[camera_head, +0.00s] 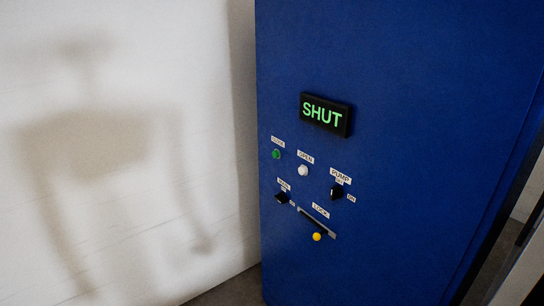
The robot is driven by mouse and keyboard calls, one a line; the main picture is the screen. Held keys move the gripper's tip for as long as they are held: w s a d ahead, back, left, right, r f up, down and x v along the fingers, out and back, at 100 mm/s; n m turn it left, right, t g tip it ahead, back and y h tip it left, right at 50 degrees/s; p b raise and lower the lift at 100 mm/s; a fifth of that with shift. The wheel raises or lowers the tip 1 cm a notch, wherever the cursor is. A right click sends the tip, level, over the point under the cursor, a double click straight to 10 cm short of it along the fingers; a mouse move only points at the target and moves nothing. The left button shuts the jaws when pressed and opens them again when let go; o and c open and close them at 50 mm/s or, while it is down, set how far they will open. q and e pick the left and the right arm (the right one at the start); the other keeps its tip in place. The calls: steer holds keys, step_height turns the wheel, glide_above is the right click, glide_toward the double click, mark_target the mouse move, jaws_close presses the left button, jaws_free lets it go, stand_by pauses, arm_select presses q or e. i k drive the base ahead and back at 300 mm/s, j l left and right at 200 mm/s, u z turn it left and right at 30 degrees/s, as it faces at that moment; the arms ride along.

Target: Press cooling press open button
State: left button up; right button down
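A blue cabinet panel (420,130) fills the middle and right of the head view. Its black display (325,115) reads SHUT in green letters. Below it is a white round button (303,171) under the label OPEN. A green button (276,154) sits to its upper left under a small label that looks like CLOSE. Neither of my grippers is in view, and nothing covers the buttons.
A PUMP knob (336,192), a MAIN knob (282,198) and a LOCK slot with a yellow knob (317,236) sit close below the buttons. A white wall (120,60) carrying a soft shadow stands at left. Dark floor shows at the bottom.

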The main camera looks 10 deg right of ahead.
mark_target(301, 171)
steer(key=i+j, duration=0.25)
steer(key=i, duration=0.25)
steer(key=i+j+u, duration=0.1)
steer(key=i+j, duration=0.15)
steer(key=i, duration=0.25)
